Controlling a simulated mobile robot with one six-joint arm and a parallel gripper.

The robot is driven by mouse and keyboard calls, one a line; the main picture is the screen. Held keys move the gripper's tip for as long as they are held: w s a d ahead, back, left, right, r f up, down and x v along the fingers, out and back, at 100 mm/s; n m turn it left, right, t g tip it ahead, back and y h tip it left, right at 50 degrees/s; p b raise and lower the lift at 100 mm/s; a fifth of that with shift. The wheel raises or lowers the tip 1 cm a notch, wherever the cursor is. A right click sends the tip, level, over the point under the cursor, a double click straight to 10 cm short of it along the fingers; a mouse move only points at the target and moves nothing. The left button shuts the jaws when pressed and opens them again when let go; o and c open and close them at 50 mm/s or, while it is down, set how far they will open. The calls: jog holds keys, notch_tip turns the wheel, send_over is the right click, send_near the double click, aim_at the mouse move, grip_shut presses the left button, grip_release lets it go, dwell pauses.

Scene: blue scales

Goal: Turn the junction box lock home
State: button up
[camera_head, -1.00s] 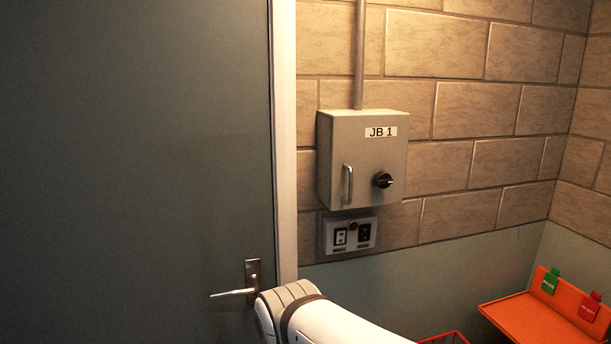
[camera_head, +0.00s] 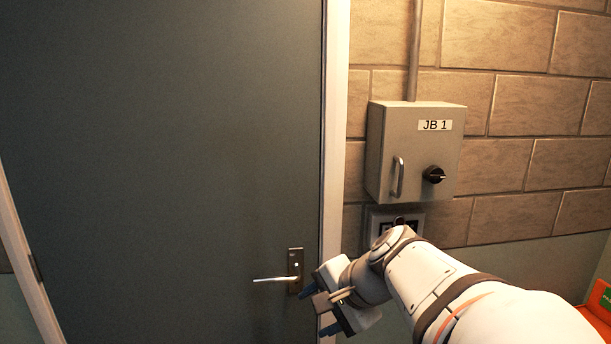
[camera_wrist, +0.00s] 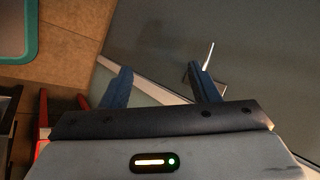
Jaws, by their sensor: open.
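The junction box (camera_head: 415,150), a grey cabinet labelled JB 1, hangs on the block wall right of the door in the head view. Its door looks shut, with a bar handle (camera_head: 398,177) at its left. Its lock, a black rotary knob (camera_head: 434,174) with a pale pointer, sits at the right, the pointer roughly sideways. My gripper (camera_head: 318,309) is below and left of the box, in front of the door's edge, apart from the lock. In the wrist view its two blue fingers (camera_wrist: 160,88) are spread with nothing between them.
A grey door (camera_head: 170,160) with a lever handle (camera_head: 277,280) stands at left, close to my gripper. A small switch panel (camera_head: 380,222) under the box is partly hidden by my arm. An orange shelf (camera_head: 600,312) is at the lower right. A conduit (camera_head: 414,50) rises from the box.

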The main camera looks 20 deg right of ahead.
jog(key=w+d+r+m+t, duration=0.4)
jog(key=d+r+m, duration=0.1)
jog(key=d+m, duration=0.25)
jog(key=m+t+h+b, duration=0.1)
jog(key=m+t+h, duration=0.65)
jog(key=m, duration=0.75)
send_near(437, 178)
jog(key=w, duration=0.3)
jog(key=shift+n+g+h, duration=0.25)
jog(key=x, duration=0.5)
jog(key=p+x, duration=0.1)
jog(key=x, duration=0.1)
jog(key=shift+w+d, duration=0.2)
jog(key=shift+d, duration=0.25)
jog(key=c, duration=1)
jog(key=shift+o, duration=0.2)
